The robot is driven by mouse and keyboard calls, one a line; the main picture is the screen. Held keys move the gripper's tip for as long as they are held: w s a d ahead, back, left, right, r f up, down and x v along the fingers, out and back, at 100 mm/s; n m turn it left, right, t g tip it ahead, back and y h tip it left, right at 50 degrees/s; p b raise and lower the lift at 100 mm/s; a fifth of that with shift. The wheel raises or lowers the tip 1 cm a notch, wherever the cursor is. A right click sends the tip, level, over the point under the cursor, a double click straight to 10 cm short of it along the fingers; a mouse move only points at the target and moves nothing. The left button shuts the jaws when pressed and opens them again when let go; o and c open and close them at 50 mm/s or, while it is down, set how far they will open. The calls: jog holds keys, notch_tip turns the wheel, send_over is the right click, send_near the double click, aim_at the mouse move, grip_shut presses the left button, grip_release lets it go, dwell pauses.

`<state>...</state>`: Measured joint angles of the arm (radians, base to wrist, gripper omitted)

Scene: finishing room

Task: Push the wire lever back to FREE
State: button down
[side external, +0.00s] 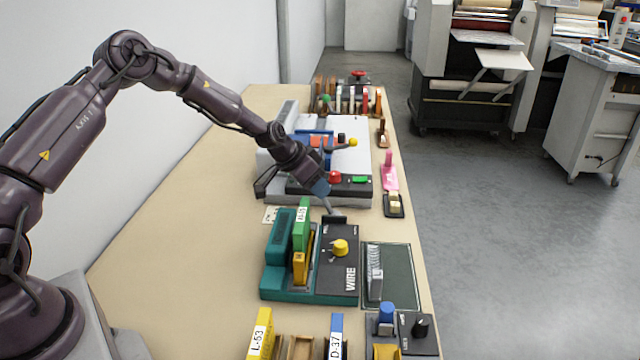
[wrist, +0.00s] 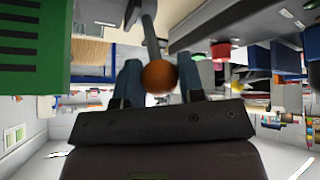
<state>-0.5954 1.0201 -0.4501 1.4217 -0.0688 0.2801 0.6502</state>
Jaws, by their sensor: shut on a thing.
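The teal wire machine (side external: 275,293) stands on the bench with a dark panel (side external: 350,258) lettered WIRE on its right side. The wire lever is a grey rod (side external: 329,206) rising from the panel's far end and leaning toward my gripper; its rod (wrist: 151,35) also shows in the wrist view. Its orange-brown ball knob (wrist: 158,77) sits between my two fingers. My gripper (side external: 321,188) is shut on this knob; it also shows in the wrist view (wrist: 159,68). In the side view the fingers hide the knob. I cannot read a FREE mark.
A yellow dial (side external: 340,247) sits on the panel. A green block (side external: 302,225) and yellow block (side external: 300,268) stand left of it. Behind is a larger machine with a red button (side external: 335,176). A dark green mat (side external: 398,283) lies right. The bench's left side is clear.

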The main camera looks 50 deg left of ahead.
jog(key=shift+s+a+f, duration=0.15)
jog(key=shift+a+f, duration=0.1)
jog(key=shift+a, duration=0.1)
jog(key=c, duration=0.9)
grip_release()
jog(key=shift+o, duration=0.7)
jog(key=shift+d+r, duration=0.1)
jog(key=shift+d, duration=0.05)
jog(key=shift+r, duration=0.1)
jog(key=v, duration=1.2)
jog(key=shift+s+r, duration=0.2)
jog(key=shift+r, duration=0.05)
